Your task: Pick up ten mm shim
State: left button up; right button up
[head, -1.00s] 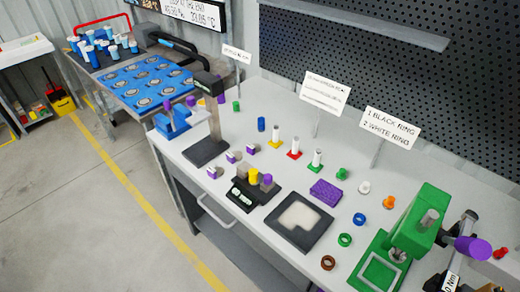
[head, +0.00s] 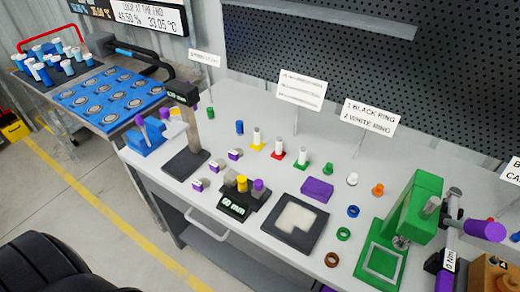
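I cannot tell which thing is the ten mm shim, as labels on the small parts are too small to read. Candidates are three small white and purple blocks in a row on the bench: a front block (head: 198,185), a middle block (head: 217,165) and a back block (head: 235,154). A black stand (head: 236,207) with a display that seems to read 60 mm holds grey, yellow and purple cylinders. Neither of my grippers shows in the head view.
The grey bench (head: 280,255) also carries a black tray (head: 297,223), a purple block (head: 317,190), a green press (head: 410,225), coloured rings and upright white-topped pins. A gauge stand (head: 186,163) stands left of the blocks. A blue tray table (head: 110,97) is further left.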

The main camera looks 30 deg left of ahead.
aim_at(235, 155)
jog(key=j+z, duration=0.15)
jog(key=j, duration=0.25)
jog(key=k+j+z, duration=0.1)
jog(key=j, duration=0.3)
jog(key=k+j+z, duration=0.15)
jog(key=j, duration=0.25)
jog(key=k+j+z, duration=0.15)
jog(key=j, duration=0.2)
jog(key=k+j+z, duration=0.1)
jog(key=j, duration=0.3)
jog(key=k+j+z, duration=0.15)
jog(key=j, duration=0.2)
jog(key=k+j+z, duration=0.15)
jog(key=j, duration=0.15)
